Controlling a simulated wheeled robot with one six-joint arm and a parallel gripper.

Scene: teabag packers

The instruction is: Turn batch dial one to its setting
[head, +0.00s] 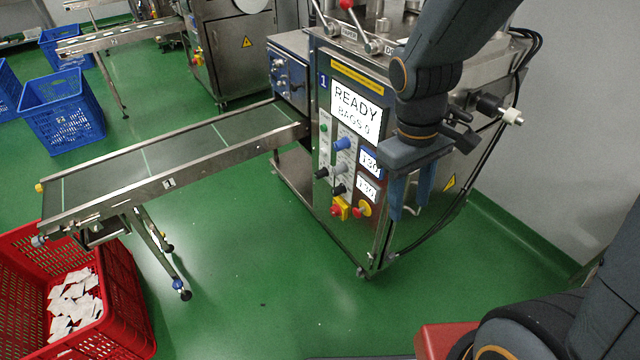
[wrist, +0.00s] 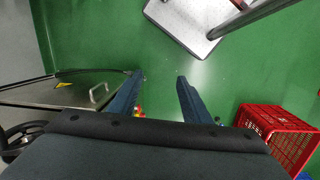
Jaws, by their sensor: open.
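Packing machine one (head: 325,215) has a front panel with a screen (head: 355,112) reading "READY BAGS 0". Below the screen are a blue knob (head: 343,143), a few dark and grey knobs (head: 321,173), and two small displays that seem to read 130. I cannot tell which knob is batch dial one, nor its pointer's setting. My gripper (head: 410,208) hangs fingers down in front of the machine's right side, right of the knobs. It is open and empty; both fingers show apart in the wrist view (wrist: 160,78).
Red and yellow buttons (head: 362,208) sit low on the panel. A conveyor (head: 170,180) runs left from the machine toward a red crate (head: 125,285) holding white bags. Blue crates (head: 62,125) stand at back left. Green floor before the machine is clear.

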